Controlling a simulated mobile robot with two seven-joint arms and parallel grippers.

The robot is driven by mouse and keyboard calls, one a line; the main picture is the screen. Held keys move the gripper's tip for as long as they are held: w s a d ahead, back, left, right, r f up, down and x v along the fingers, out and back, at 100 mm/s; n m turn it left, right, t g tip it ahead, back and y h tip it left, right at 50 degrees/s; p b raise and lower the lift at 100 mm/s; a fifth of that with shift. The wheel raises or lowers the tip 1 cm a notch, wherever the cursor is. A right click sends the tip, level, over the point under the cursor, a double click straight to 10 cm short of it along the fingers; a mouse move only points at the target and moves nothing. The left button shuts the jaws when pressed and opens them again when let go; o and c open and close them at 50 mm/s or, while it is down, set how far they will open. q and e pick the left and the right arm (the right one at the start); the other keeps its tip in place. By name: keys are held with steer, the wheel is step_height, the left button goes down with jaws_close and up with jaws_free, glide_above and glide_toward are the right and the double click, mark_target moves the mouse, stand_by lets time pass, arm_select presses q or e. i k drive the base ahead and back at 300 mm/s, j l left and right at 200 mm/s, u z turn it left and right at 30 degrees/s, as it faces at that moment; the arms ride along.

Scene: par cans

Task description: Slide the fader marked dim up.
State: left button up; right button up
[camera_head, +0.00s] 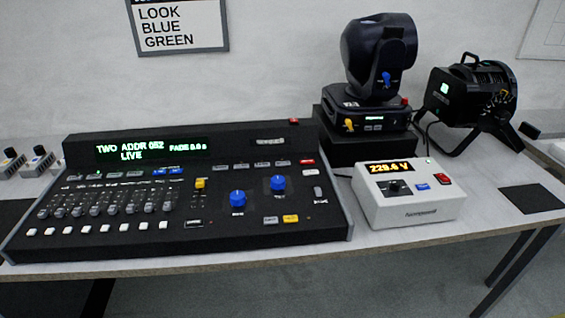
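The black lighting desk (250,235) stands on the table at the left and middle. A row of several grey-capped faders (95,210) fills its left part, with a row of white buttons below. A separate fader with a yellow cap (200,183) stands right of them, its cap near the top of its slot. The labels by the faders are too small to read, so I cannot tell which is marked dim. The desk's screen (150,149) reads "TWO", "ADDR", "LIVE" and "FADE" in green. Neither of my grippers is in view.
Two blue knobs (238,198) sit on the desk's right half. A white box (408,194) with a voltage display stands to the right. Behind are a moving-head lamp (378,60) and a black par can (473,95). Small grey boxes (38,160) stand far left.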

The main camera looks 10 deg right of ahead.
mark_target(44, 213)
steer(key=u, duration=1.35)
